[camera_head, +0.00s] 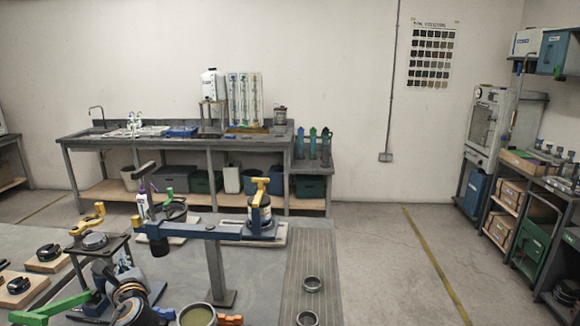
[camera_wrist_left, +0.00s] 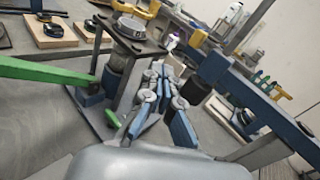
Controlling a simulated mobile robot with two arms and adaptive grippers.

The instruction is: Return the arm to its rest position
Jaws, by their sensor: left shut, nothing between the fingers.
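My left gripper (camera_head: 118,272) is low at the left in the head view, among the lever frames on the grey bench. In the left wrist view its fingers (camera_wrist_left: 163,78) are together with nothing between them. They are beside a small stand with a dark top plate (camera_wrist_left: 128,36), which also shows in the head view (camera_head: 97,243). I cannot tell whether they touch it. A green lever (camera_head: 52,308) is to the left of the gripper; it also shows in the left wrist view (camera_wrist_left: 48,74). My right gripper is not in view.
A blue beam (camera_head: 205,232) on a post stands right of my gripper. A yellow-handled frame (camera_head: 260,200) is behind it. Wooden blocks with black rings (camera_head: 45,262) lie at left. A ribbed mat (camera_head: 312,258) with metal rings is at right. Open floor lies beyond.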

